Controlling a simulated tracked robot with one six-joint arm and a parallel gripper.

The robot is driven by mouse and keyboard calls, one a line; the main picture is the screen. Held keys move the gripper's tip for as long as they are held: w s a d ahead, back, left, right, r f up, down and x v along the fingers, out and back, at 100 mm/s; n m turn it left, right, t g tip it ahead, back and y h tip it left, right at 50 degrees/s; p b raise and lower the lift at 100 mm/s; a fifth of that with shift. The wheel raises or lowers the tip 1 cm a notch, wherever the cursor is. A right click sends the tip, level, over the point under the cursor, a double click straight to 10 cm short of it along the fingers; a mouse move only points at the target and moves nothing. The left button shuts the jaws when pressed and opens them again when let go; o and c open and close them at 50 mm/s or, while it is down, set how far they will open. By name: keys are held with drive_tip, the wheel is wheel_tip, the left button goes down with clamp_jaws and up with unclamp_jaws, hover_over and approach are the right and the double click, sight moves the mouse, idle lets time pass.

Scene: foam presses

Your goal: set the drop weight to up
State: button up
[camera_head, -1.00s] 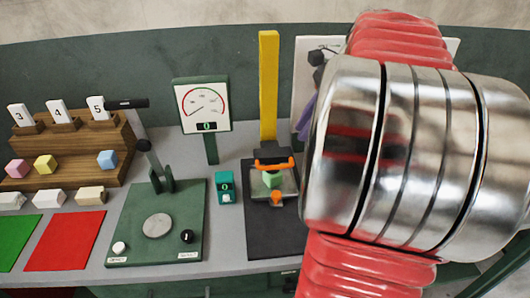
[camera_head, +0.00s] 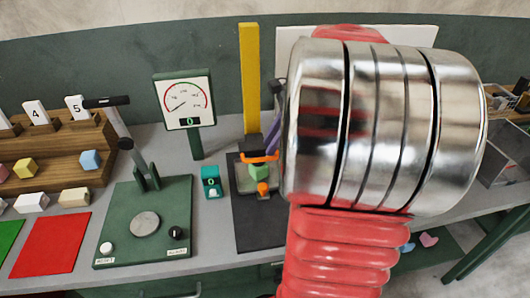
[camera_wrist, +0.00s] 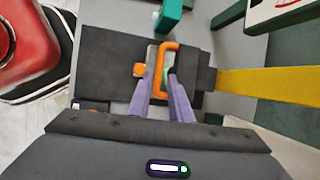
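The drop-weight press has a tall yellow post (camera_head: 250,85) and a dark base (camera_head: 256,235). Its orange handle (camera_head: 259,157) sits low, just over a green block (camera_head: 259,172). An orange knob (camera_head: 263,188) is at its front. In the wrist view the orange handle (camera_wrist: 160,58) lies between the purple fingers of my gripper (camera_wrist: 160,77). The fingers are apart, with a gap around the handle's bar; contact cannot be told. In the head view my gripper is mostly hidden behind my arm, with a bit of purple finger beside the handle.
A lever press (camera_head: 150,225) stands to the left, with a dial gauge (camera_head: 184,101) behind. A small teal counter (camera_head: 211,182) sits close to the drop-weight base. A wooden rack (camera_head: 70,150) with coloured blocks and a red mat (camera_head: 50,246) are further left.

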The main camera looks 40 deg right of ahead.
sight(265, 158)
drive_tip(key=shift+x, duration=2.3)
drive_tip(key=shift+c, duration=0.6)
clamp_jaws()
drive_tip(key=shift+w+r, duration=0.1)
drive_tip(key=shift+r, duration=0.05)
